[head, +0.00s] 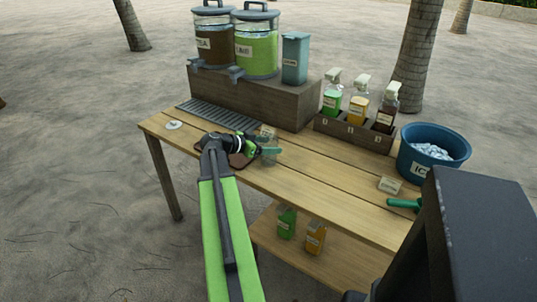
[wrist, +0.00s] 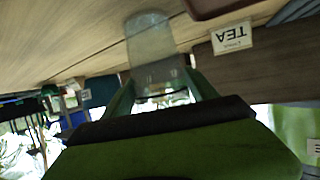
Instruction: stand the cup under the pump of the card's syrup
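A clear cup (wrist: 155,48) is between the two green fingers of my gripper (wrist: 160,82), which press against its sides. In the head view the cup (head: 266,158) is faint beside my gripper (head: 268,150), over the table's middle. Whether it touches the table is unclear. A card reading TEA (wrist: 232,38) stands by the wooden riser, upside down in the wrist view; its smaller line is unreadable. The syrup pump bottles, green (head: 332,98), amber (head: 358,106) and dark brown (head: 386,112), stand in a wooden rack (head: 350,134), right of and behind my gripper.
Tea (head: 213,42) and lime (head: 256,52) dispensers and a blue-grey container (head: 294,60) stand on the riser (head: 275,103). A drip grate (head: 215,114) lies before it. A blue ice bucket (head: 432,155), a small label (head: 389,185) and a green-handled tool (head: 404,203) occupy the right.

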